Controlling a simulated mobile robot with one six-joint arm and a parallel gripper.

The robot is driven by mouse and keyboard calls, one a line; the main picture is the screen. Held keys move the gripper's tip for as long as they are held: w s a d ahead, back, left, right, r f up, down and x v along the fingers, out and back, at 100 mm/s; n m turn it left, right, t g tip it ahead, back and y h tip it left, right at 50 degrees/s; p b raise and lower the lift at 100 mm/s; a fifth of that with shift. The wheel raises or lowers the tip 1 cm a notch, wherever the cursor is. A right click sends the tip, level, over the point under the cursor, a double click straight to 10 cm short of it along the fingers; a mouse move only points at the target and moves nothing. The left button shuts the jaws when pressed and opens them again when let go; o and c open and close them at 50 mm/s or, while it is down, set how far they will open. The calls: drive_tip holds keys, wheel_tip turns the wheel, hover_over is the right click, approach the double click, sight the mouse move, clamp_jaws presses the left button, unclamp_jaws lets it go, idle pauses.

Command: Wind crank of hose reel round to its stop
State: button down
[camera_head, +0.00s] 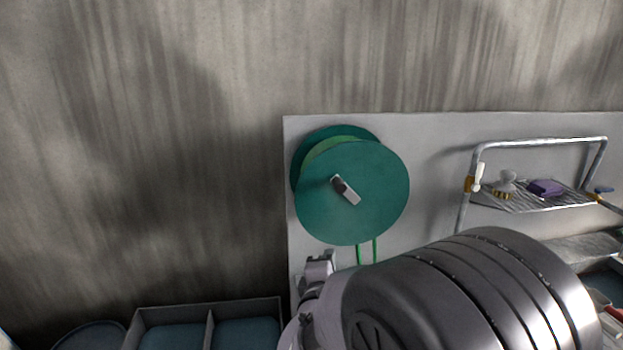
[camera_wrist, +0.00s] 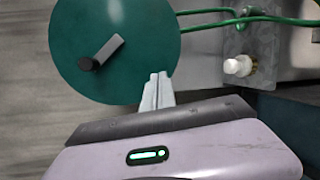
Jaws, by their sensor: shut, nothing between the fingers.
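The hose reel (camera_head: 375,215) is a green double disc with light green hose between its discs, mounted on a pale wall panel. Its crank (camera_head: 349,193) is a short grey arm at the middle of the front disc, with a dark knob (camera_head: 340,184) at the upper left end. In the wrist view the reel (camera_wrist: 140,30) fills the upper left, with the crank (camera_wrist: 107,53) and its dark knob (camera_wrist: 87,64) in plain sight. My gripper (camera_wrist: 158,80) is shut and empty, its fingertips at the reel's lower right edge, apart from the crank. In the head view my arm hides the fingertips.
A wire shelf (camera_head: 530,200) with a purple block (camera_head: 545,187) hangs at the right. A divided bin (camera_head: 208,316) stands below left. In the wrist view, green hose (camera_wrist: 225,22) runs right from the reel, near a white knob (camera_wrist: 238,66). The wall left of the reel is clear.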

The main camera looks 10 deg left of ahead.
sight(334, 185)
drive_tip(key=s+a+r+n+t+y, duration=0.25)
drive_tip(key=s+a+r+n, duration=0.2)
drive_tip(key=r, duration=0.35)
drive_tip(key=shift+t, duration=0.35)
drive_tip(key=w+d+r, duration=0.1)
drive_tip(key=w, duration=0.3)
drive_tip(key=w+d+r, duration=0.1)
drive_tip(key=w, duration=0.2)
drive_tip(key=w+d+r+p, duration=0.1)
drive_tip(key=w, duration=0.3)
drive_tip(key=shift+w+d, duration=0.2)
drive_tip(key=shift+w, duration=0.15)
drive_tip(key=shift+r, duration=0.15)
drive_tip(key=r+m, duration=0.1)
drive_tip(key=d+m+h, duration=0.1)
drive_tip(key=m, duration=0.1)
drive_tip(key=shift+w+d+r, duration=0.1)
drive_tip(key=shift+r, duration=0.25)
drive_tip(key=shift+f, duration=0.15)
